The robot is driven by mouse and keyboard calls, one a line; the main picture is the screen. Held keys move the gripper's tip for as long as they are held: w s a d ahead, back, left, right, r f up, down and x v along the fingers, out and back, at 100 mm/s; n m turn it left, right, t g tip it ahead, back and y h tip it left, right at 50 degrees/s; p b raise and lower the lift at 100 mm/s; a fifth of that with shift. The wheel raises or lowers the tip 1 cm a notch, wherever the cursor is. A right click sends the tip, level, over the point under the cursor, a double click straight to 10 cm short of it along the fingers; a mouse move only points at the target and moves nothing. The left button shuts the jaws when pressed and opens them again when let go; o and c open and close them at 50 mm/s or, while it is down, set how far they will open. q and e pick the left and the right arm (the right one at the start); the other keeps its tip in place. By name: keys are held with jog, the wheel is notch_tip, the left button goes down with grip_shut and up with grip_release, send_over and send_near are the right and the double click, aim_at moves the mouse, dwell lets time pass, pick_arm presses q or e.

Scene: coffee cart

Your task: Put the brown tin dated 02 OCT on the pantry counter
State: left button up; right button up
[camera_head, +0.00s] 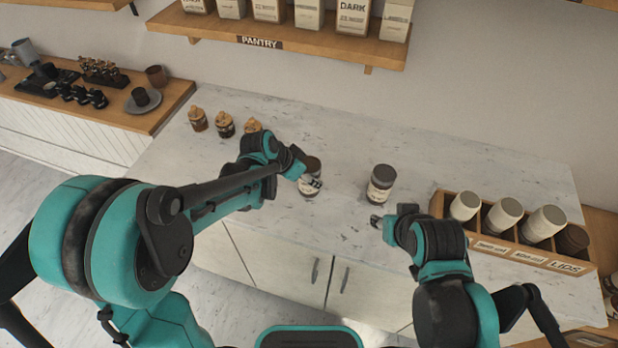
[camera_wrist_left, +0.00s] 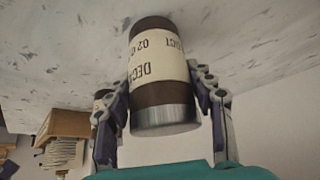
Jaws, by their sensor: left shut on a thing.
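The brown tin (camera_head: 313,165) has a cream label, and my left gripper (camera_head: 306,180) is shut on it above the middle of the pantry counter (camera_head: 270,219). In the left wrist view the tin (camera_wrist_left: 160,92) shows between the two fingers (camera_wrist_left: 166,112). Its label reads "DECA" and "02 OCT" upside down, and it has a silver band at the near end. I cannot tell whether the tin touches the counter. A second dark tin with a pale label (camera_head: 381,184) stands upright to the right. My right gripper (camera_head: 377,221) is just in front of that tin; its jaw opening is unclear.
A wooden rack (camera_head: 437,205) with cups and a LIDS label stands on the right. Several small corked jars (camera_head: 224,124) stand at the back left. The PANTRY shelf (camera_head: 300,41) with bags hangs above. The counter's front left is clear.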

pick_arm(q)
jog(key=shift+f, duration=0.1)
jog(key=shift+f, duration=0.1)
jog(key=o, duration=1.4)
